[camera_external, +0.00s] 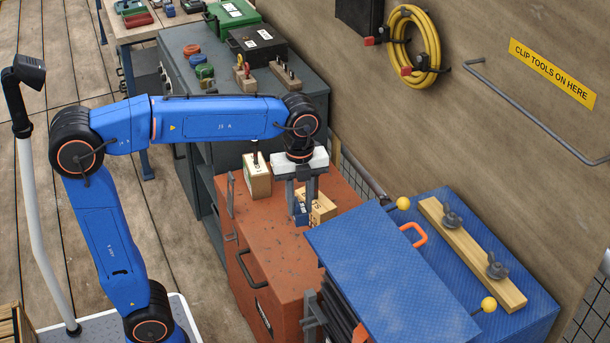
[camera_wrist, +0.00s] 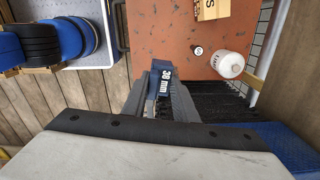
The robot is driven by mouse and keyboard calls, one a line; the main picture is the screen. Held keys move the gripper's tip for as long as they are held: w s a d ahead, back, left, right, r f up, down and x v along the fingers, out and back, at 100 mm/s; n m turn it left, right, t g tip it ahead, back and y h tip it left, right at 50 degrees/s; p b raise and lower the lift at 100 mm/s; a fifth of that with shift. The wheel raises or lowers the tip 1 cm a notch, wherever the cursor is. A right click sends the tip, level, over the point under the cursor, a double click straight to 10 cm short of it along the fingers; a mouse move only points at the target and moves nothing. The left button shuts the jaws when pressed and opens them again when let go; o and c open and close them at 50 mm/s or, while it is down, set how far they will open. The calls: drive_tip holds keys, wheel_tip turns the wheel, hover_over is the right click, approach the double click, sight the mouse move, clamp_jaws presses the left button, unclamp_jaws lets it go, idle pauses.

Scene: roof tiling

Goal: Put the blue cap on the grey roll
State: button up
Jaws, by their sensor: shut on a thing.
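My gripper (camera_external: 303,208) points down over the red cabinet top. It is shut on a small blue box, which shows between the fingers in the external view (camera_external: 301,218). In the wrist view the blue box (camera_wrist: 163,78) bears white lettering, "38 mm", and sits between the grey fingers (camera_wrist: 160,100). I cannot make out a separate blue cap or a grey roll in either view. The fingers hide part of the box, and I cannot tell whether it touches the cabinet.
A red cabinet (camera_external: 262,240) carries a lettered tan box (camera_external: 322,206) and a pale block (camera_external: 257,182). A blue chest (camera_external: 400,275) adjoins at right. The cabinet's front left top is clear.

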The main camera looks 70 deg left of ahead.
drive_tip(key=r, duration=0.6)
drive_tip(key=shift+w+a, duration=0.15)
drive_tip(key=shift+w, duration=0.1)
drive_tip(key=w+a+r, duration=0.2)
drive_tip(key=w+a, duration=1)
drive_tip(key=a, duration=0.1)
drive_tip(key=w+a+f+n, duration=0.1)
drive_tip(key=w+a, duration=0.4)
drive_tip(key=a, duration=0.8)
drive_tip(key=w+a+f+n, duration=0.1)
drive_tip(key=w+a, duration=0.3)
drive_tip(key=a, duration=0.9)
drive_tip(key=f, duration=1.5)
drive_tip(key=shift+w+a+f, duration=0.2)
drive_tip(key=shift+w+a, duration=0.05)
drive_tip(key=shift+a, duration=0.15)
drive_tip(key=shift+f, duration=0.1)
drive_tip(key=o, duration=1)
drive_tip(key=shift+o, duration=0.2)
